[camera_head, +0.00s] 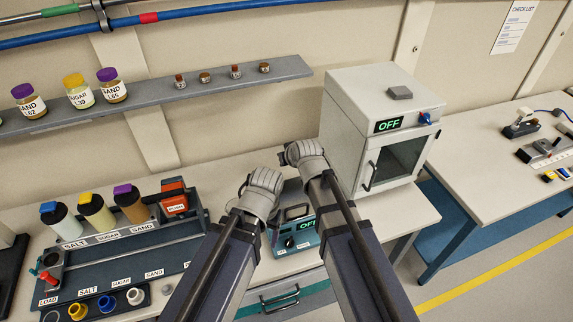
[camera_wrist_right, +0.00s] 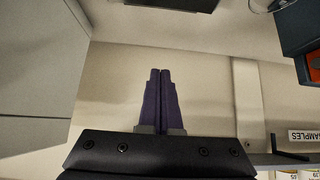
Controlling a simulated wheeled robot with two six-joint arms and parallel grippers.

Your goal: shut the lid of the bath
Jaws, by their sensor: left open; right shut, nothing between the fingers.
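A small teal and grey unit with a lit OFF panel, which looks like the bath (camera_head: 304,242), stands on the bench between my forearms. A dark handle-like bar shows near its top. My arms cover much of it, so I cannot tell how its lid stands. My left gripper (camera_head: 264,191) is at the bath's left rear side in the head view; its fingers are mostly hidden, and it is open. My right gripper (camera_wrist_right: 160,73) is shut and empty in the right wrist view, its dark purple fingers together. In the head view my right wrist is above and behind the bath.
A white oven (camera_head: 378,130) with an OFF display stands close on the right. A wall shelf (camera_head: 160,100) with jars and small vials runs behind. A rack (camera_head: 130,262) with bottles and cups is on the left. A second bench (camera_head: 475,170) is at the far right.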

